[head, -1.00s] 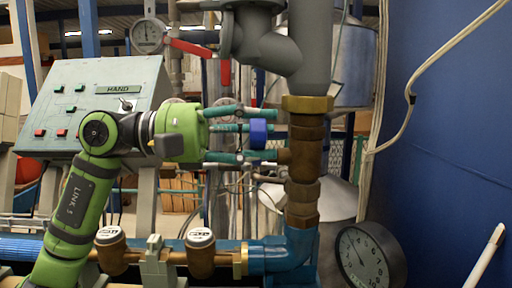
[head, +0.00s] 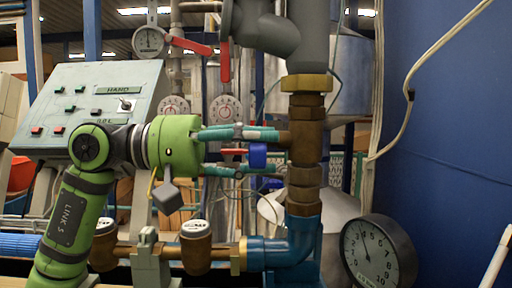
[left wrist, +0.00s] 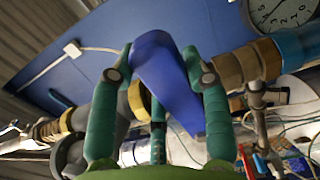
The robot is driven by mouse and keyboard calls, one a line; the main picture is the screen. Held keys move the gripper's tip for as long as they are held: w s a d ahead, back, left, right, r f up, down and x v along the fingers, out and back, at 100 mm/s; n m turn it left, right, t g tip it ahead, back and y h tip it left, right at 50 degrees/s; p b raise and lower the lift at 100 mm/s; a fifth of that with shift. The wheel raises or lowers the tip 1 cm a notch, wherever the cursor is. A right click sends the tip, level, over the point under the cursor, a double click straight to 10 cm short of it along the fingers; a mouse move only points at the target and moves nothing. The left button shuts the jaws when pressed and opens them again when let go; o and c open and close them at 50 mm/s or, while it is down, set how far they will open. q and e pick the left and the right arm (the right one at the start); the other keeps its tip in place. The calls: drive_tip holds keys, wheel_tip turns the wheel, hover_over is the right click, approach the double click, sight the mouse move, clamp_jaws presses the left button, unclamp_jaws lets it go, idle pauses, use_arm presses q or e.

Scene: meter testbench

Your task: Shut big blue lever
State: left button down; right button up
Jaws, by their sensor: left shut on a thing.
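The big blue lever (head: 258,155) shows as a short blue end below the brown side stub of the vertical brass pipe (head: 306,130). The lever's joint to the valve is partly hidden by the fingers. My right gripper is not in view.
A control panel (head: 85,105) stands at the left behind my arm. Two red levers (head: 190,46) and a gauge sit above. A black-rimmed gauge (head: 372,255) is at lower right. Brass water meters (head: 196,250) line the lower pipe. A blue wall (head: 450,130) closes the right side.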

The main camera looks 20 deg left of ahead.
use_arm(q)
drive_tip(key=shift+f, duration=0.2)
drive_tip(key=c, duration=0.6)
unclamp_jaws()
drive_tip(key=shift+d, duration=0.1)
drive_tip(key=shift+o, duration=0.2)
drive_tip(key=shift+r, duration=0.1)
drive_tip(key=v, duration=1.2)
drive_tip(key=shift+r, duration=0.1)
